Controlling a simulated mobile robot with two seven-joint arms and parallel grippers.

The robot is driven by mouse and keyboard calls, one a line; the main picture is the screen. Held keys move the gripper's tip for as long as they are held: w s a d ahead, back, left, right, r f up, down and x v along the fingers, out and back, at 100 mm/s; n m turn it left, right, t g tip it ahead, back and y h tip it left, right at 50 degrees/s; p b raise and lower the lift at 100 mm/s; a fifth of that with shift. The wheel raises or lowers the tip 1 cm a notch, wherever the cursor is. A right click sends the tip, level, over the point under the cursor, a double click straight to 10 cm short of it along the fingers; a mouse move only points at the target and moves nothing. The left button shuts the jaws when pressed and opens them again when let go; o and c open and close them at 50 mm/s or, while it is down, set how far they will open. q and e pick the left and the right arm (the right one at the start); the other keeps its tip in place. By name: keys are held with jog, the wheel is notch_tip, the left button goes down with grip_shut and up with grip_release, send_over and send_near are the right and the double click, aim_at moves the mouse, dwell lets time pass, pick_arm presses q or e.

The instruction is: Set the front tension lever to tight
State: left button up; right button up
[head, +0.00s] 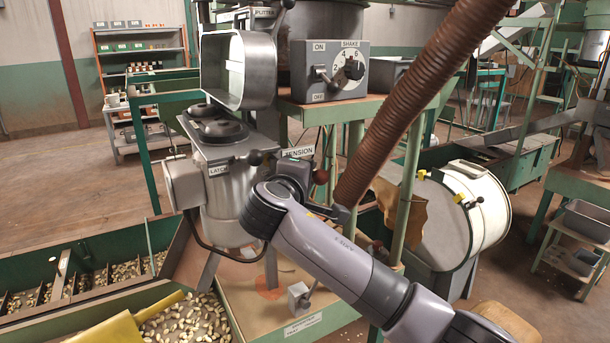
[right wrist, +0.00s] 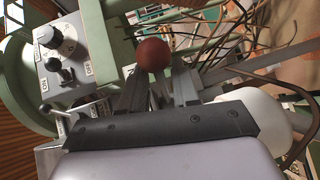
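The tension lever (head: 321,176) has a dark red ball knob and stands just below the TENSION label (head: 298,152) on the hopper machine. In the right wrist view the red knob (right wrist: 153,54) sits at the end of a thin stem. My right gripper (right wrist: 160,88) is at the lever, with dark fingers on either side of the stem and apparent gaps between. The fingers look open, not closed on it. In the head view my right wrist hides most of the gripper and the lever's base. Tight or loose markings cannot be read. My left gripper is not in view.
A control box (head: 331,72) with a toggle and SHAKE dial stands above. A ribbed brown hose (head: 405,90) runs close to my right arm. A metal canister (head: 225,175) with a LATCH label is at left. A nut bin (head: 190,320) and a white drum (head: 465,215) flank the stand.

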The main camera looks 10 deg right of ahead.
dwell(0.3)
jog(key=b+v, duration=0.1)
jog(key=v, duration=0.6)
